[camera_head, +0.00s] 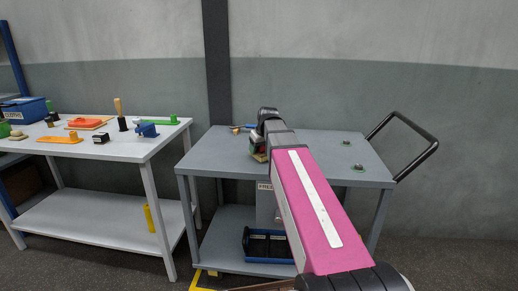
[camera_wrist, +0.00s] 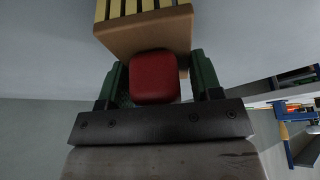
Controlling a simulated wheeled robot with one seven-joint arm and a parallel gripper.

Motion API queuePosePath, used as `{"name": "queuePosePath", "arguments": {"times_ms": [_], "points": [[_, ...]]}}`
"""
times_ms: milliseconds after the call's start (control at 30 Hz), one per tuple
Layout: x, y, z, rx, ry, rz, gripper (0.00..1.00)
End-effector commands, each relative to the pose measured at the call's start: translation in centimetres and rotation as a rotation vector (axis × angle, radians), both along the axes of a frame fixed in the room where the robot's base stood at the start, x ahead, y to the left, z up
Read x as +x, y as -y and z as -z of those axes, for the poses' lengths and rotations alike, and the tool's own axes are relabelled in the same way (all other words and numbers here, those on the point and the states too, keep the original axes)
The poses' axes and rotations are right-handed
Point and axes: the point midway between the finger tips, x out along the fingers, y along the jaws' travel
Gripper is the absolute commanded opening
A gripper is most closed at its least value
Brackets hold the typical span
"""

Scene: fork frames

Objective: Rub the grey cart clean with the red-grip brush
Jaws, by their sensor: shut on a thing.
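The grey cart (camera_head: 310,155) stands in the middle of the head view, with a flat top and a black push handle (camera_head: 425,150) on its right. My gripper (camera_wrist: 155,75) is shut on the red grip of the brush (camera_wrist: 153,78), its green fingers on either side. The brush's tan block and pale yellow bristles show at the top of the wrist view. In the head view my gripper is over the left part of the cart top; my arm hides much of it. Two small dark-and-green patches (camera_head: 357,168) (camera_head: 345,142) lie on the cart top's right half.
A small blue-and-orange item (camera_head: 243,127) lies at the cart's back left edge. A blue bin (camera_head: 258,246) sits on the lower shelf. A white table (camera_head: 100,150) with several tools and a blue box (camera_head: 27,109) stands left, a narrow gap away. The cart top's right half is mostly clear.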

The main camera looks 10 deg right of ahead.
Motion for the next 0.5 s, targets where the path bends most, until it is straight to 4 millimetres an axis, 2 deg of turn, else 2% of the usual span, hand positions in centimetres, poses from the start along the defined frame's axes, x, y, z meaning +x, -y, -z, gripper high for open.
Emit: {"name": "queuePosePath", "arguments": {"times_ms": [500], "points": [[-0.01, -0.01, 0.89, 0.000, 0.000, 0.000, 0.40]]}}
